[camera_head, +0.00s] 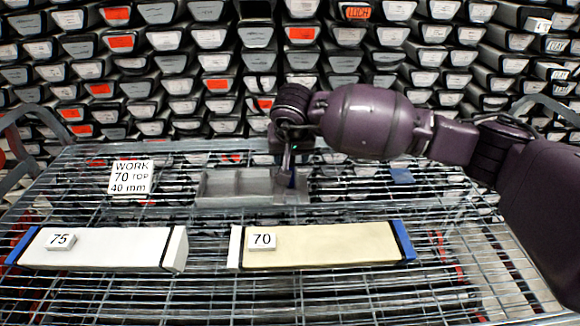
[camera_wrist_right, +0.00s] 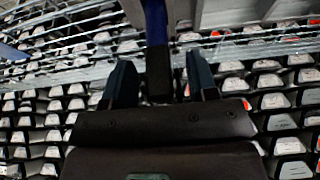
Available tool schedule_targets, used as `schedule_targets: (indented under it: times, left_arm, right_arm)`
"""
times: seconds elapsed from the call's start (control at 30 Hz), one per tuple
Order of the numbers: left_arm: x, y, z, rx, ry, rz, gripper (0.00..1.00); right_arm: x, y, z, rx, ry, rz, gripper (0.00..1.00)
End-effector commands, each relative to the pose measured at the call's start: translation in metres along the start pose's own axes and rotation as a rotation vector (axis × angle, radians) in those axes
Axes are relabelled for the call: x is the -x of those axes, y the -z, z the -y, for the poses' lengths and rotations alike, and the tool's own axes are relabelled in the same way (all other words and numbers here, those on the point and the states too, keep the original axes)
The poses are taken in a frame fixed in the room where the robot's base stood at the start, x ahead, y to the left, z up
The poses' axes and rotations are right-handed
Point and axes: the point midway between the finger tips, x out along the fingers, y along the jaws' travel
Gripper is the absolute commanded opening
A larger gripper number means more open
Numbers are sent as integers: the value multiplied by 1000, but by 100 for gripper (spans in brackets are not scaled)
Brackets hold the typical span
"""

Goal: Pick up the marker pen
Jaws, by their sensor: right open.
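My right gripper (camera_head: 287,168) reaches down at the right part of a grey tray (camera_head: 235,186) on the wire rack. In the right wrist view its two fingers (camera_wrist_right: 158,72) are apart. Between them is a long, dark thing with a blue part (camera_wrist_right: 156,22), which looks like the marker pen. It lies between the fingers with a gap on each side. In the head view the pen is hard to make out, since the gripper covers that spot. My left gripper is not in view.
Two long core boxes lie on the rack in front, labelled 75 (camera_head: 110,250) and 70 (camera_head: 330,246). A sign reading "WORK 70 TOP 40 mm" (camera_head: 130,177) stands left of the tray. A small blue piece (camera_head: 402,176) lies to the right. Stacked labelled boxes fill the back.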

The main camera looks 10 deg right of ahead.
Motion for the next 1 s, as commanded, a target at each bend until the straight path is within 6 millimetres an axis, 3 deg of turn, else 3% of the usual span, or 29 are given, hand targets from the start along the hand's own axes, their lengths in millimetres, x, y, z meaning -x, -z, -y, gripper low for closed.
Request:
schedule_targets:
  times: [0.1, 0.33, 0.7, 1.0]
  left_arm:
    - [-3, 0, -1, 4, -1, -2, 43]
    - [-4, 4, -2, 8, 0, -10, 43]
    - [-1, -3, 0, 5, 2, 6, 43]
    - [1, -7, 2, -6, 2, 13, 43]
  right_arm:
    - [-15, -2, 0, -1, -1, 4, 53]
    - [-13, 0, 0, 0, 0, -1, 53]
    - [-13, 0, 0, 0, 0, 0, 0]
    - [-10, 2, 0, 0, 1, -1, 0]
